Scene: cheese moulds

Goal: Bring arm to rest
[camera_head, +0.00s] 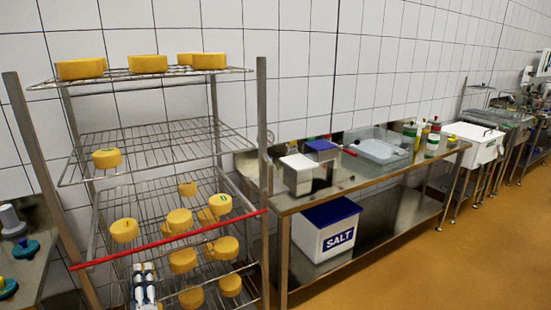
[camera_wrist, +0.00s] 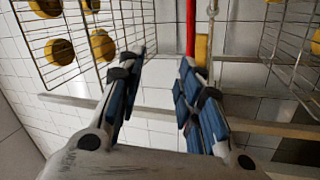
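My gripper (camera_head: 145,285) shows at the bottom of the head view, in front of the lower part of the wire cheese rack (camera_head: 262,150). In the wrist view my gripper (camera_wrist: 158,75) has its two blue-padded fingers spread well apart, with nothing held between them. Past the fingers are rack shelves, a red bar (camera_wrist: 190,28) and white wall tiles. My arm itself is mostly out of the head view.
Yellow cheeses (camera_head: 180,220) stand on several rack shelves. A red bar (camera_head: 170,240) crosses the rack's front. To the right is a steel table (camera_head: 370,178) with containers, and a white salt bin (camera_head: 325,230) below. The orange floor (camera_head: 440,275) at right is clear.

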